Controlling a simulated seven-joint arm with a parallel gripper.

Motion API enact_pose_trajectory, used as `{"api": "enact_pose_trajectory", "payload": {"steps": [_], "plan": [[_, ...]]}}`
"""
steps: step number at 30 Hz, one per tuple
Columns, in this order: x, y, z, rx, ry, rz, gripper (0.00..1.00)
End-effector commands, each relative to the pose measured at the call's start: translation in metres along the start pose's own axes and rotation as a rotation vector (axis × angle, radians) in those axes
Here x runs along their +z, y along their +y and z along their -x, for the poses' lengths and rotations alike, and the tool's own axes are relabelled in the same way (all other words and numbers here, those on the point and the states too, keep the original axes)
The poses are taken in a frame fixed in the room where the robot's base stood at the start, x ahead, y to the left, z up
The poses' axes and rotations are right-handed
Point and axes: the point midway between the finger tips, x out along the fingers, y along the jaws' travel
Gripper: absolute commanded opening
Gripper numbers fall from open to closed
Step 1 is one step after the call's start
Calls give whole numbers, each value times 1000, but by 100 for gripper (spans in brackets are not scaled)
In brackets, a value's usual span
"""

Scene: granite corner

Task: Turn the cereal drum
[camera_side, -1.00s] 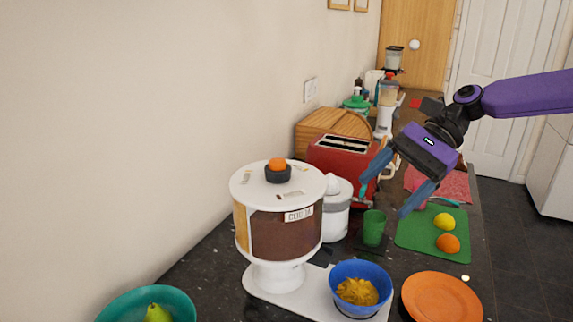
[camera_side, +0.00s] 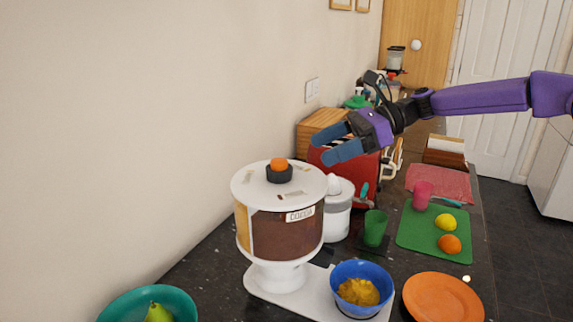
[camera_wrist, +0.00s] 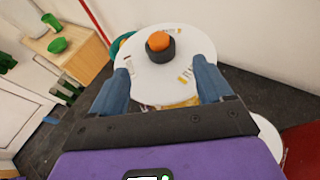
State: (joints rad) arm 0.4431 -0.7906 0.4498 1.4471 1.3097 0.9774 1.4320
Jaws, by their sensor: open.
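The cereal drum (camera_side: 285,232) stands on a white base, with a brown section labelled COCOA facing the side camera and a tan section at its left. On its white top sits a dark knob with an orange cap (camera_side: 279,170). In the wrist view the drum's round top (camera_wrist: 172,77) and the knob (camera_wrist: 160,46) lie ahead, between and beyond the fingers. My gripper (camera_side: 328,145) is open and empty, above and to the right of the drum, apart from it.
A green cup (camera_side: 375,228), orange plate (camera_side: 440,297) and green board (camera_side: 415,238) with fruit lie right. A teal bowl (camera_side: 180,300) is at front left.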

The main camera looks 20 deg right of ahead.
Motion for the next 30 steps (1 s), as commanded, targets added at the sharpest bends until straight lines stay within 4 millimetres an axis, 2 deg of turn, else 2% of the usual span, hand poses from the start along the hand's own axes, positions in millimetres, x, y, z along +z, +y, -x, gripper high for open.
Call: {"api": "enact_pose_trajectory", "payload": {"steps": [1,6,13,19,28,29,30], "plan": [[0,1,-11,4,1,0,79],[0,1,-43,4,1,1,79],[0,1,-77,3,1,1,79],[0,0,-90,0,1,1,79],[0,1,-92,0,1,1,79],[0,1,-92,0,1,1,72],[0,1,-92,0,1,1,59]]}}
